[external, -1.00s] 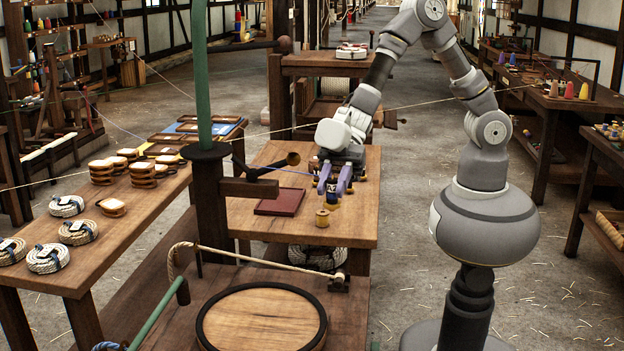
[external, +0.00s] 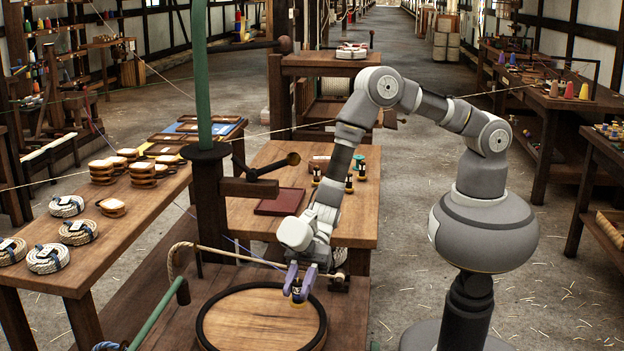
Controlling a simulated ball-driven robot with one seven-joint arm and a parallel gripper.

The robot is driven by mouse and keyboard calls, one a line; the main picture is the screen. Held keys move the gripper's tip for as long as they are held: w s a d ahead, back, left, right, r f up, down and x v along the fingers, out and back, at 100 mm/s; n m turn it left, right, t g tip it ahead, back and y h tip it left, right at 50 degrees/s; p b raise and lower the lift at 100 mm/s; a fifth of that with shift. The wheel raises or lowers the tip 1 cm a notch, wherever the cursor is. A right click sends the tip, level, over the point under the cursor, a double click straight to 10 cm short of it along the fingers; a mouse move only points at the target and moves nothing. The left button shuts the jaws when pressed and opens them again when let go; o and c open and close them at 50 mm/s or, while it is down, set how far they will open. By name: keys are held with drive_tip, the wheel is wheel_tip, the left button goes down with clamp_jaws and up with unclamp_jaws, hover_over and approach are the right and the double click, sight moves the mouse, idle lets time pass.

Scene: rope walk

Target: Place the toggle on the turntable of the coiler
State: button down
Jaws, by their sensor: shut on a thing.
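My gripper (external: 299,284) is shut on a small toggle (external: 298,301) with a dark body and yellow end, held roughly upright and largely covered by the purple fingers. The coiler's turntable (external: 250,322) is a round wooden disc with a black rim at the bottom of the view. The toggle is over the disc's far right part, close to the rim. I cannot tell whether it touches the wood or hangs just above it. The disc shows nothing else on it.
Several similar toggles (external: 349,184) stand on the wooden table (external: 345,222) behind, beside a dark red tray (external: 281,202). A coiler post with a green pole (external: 203,80) rises left of the arm. A rope (external: 235,256) runs behind the disc.

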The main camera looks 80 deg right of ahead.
drive_tip(key=w+a, duration=0.1)
drive_tip(key=w+a+b, duration=0.1)
drive_tip(key=w+a, duration=0.3)
drive_tip(key=shift+w+f+b, duration=0.2)
drive_tip(key=shift+f+b, duration=0.15)
drive_tip(key=shift+b, duration=0.05)
drive_tip(key=shift+w+f+b, duration=0.1)
drive_tip(key=shift+f+b, duration=0.9)
drive_tip(key=shift+f, duration=0.7)
drive_tip(key=shift+f, duration=0.2)
drive_tip(key=c, duration=0.8)
unclamp_jaws()
drive_tip(key=shift+c, duration=0.2)
drive_tip(key=shift+r, duration=0.3)
drive_tip(key=p+v, duration=0.4)
drive_tip(key=v, duration=0.8)
